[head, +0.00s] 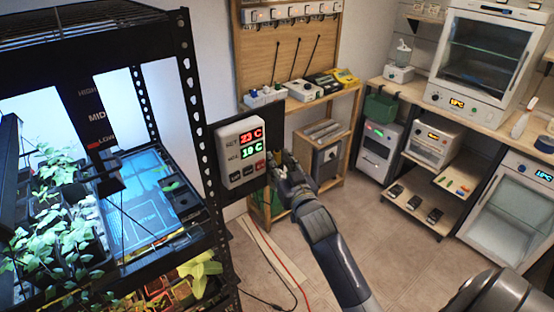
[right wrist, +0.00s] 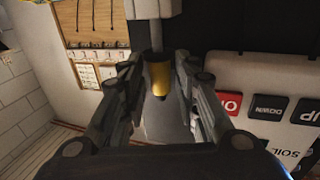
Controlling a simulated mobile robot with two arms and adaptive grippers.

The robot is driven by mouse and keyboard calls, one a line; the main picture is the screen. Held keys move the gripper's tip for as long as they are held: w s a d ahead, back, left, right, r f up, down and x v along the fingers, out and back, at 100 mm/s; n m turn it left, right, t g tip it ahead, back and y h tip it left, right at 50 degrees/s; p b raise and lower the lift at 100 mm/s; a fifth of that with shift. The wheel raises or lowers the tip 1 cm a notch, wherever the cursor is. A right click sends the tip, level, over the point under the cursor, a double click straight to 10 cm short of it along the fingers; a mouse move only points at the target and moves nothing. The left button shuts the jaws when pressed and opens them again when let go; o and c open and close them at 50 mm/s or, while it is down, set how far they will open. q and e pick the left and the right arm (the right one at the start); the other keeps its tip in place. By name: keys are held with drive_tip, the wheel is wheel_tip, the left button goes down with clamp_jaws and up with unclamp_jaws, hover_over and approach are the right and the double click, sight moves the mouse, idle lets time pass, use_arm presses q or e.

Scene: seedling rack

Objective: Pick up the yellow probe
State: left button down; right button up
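The yellow probe (right wrist: 157,77) shows in the right wrist view as a short yellow cylinder with a dark upper part, below a pale grey block. It lies between the fingers of my right gripper (right wrist: 158,70), which look apart, with a gap on each side of it. In the head view my right gripper (head: 279,172) is just right of the white control box, and a small yellow patch shows at its tips. The fingers hide most of the probe there. My left gripper is not in view.
The white control box (head: 241,150) with red and green readouts hangs on the black seedling rack (head: 190,105), close to my right gripper. Its buttons show in the right wrist view (right wrist: 268,108). A wooden shelf unit (head: 325,105) stands behind.

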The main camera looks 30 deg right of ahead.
clamp_jaws()
drive_tip(key=shift+r, duration=0.15)
